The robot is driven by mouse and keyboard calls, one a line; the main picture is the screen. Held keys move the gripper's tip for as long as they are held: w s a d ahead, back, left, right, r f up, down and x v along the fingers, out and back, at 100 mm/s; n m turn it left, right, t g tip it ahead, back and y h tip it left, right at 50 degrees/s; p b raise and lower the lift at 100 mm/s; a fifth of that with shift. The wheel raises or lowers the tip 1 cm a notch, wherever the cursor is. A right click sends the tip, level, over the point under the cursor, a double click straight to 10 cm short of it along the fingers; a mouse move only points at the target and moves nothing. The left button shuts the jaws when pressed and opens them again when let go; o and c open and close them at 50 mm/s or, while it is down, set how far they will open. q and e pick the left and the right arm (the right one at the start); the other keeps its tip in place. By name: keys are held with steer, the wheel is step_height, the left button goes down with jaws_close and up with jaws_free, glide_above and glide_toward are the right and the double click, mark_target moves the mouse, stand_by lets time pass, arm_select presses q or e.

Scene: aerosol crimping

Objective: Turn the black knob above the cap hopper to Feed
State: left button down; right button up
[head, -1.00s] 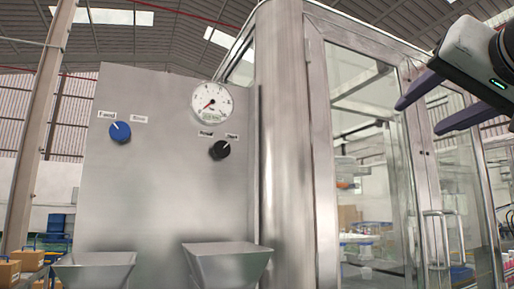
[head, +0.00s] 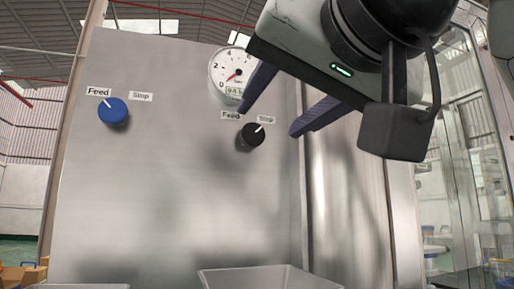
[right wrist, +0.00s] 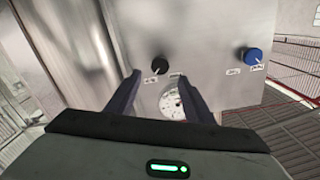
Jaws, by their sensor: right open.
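The black knob (head: 251,136) sits on the steel panel, under the Feed label (head: 230,115) and the Stop label (head: 265,119). Its white mark points up and right, toward Stop. The cap hopper (head: 268,278) is below it, only its upper part showing. My right gripper (head: 269,121) is open and empty, its fingertips reaching toward the knob from the upper right. In the right wrist view, the black knob (right wrist: 160,64) appears just beyond the gap between the fingertips (right wrist: 159,78), with no contact visible. My left gripper is not in view.
A blue knob (head: 113,112) with its mark toward its own Feed label is on the left of the panel (head: 170,190). A round gauge (head: 229,75) is just above the black knob, close to a finger. A glass-walled enclosure (head: 445,190) stands to the right.

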mark_target(254, 133)
steer(key=p+x, duration=0.2)
steer(key=x, duration=0.6)
steer(key=c, duration=1.1)
